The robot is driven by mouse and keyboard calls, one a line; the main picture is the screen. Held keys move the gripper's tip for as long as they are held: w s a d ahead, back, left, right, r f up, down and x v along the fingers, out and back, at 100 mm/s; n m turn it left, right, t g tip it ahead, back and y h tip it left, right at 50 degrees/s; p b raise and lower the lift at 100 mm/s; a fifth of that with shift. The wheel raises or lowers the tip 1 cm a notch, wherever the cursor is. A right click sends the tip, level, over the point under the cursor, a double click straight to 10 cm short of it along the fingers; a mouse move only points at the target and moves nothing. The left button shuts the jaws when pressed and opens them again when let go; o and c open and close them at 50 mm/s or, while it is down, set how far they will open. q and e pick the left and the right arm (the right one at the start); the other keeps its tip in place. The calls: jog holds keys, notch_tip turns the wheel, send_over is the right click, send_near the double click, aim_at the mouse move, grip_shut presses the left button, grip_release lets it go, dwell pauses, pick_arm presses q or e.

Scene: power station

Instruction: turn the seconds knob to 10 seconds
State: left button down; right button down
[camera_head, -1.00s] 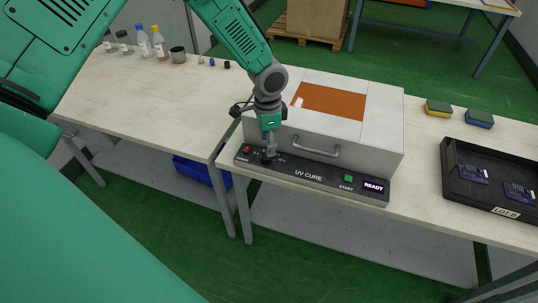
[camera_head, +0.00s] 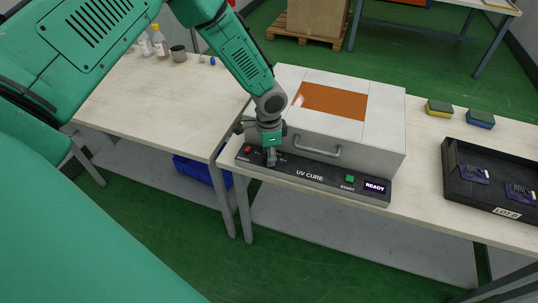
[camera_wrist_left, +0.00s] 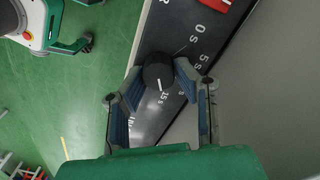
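The seconds knob (camera_wrist_left: 158,72) is round and black, on the dark UV CURE panel (camera_head: 309,174). In the wrist view it sits between the fingertips of my left gripper (camera_wrist_left: 157,70), which also shows at the panel's left end in the head view (camera_head: 271,157). The fingers stand on both sides of the knob, with their tips close to it; whether they press on it is unclear. A white pointer line on the knob seems to face the 15 s label (camera_wrist_left: 165,96). The 0 s and 5 s labels show at upper right; no 10 s label is visible. My right gripper is out of view.
The grey curing box (camera_head: 345,150) with an orange window and a handle stands directly behind the panel. A red button (camera_head: 247,149) is left of the knob; a green START button (camera_head: 350,179) and READY display (camera_head: 375,187) are right. A black tray (camera_head: 449,185) lies farther right.

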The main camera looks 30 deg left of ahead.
pick_arm(q)
jog(key=shift+s+a+f, duration=0.1)
jog(key=shift+a, duration=0.1)
jog(key=shift+n, duration=0.3)
jog(key=n, duration=0.4)
jog(key=shift+s+n+p, duration=0.15)
jog(key=shift+n+p, duration=0.2)
jog(key=shift+n, duration=1.25)
jog(key=shift+f, duration=0.1)
jog(key=shift+s, duration=0.1)
jog(key=c, duration=1.3)
grip_release()
jog(key=shift+o, duration=0.2)
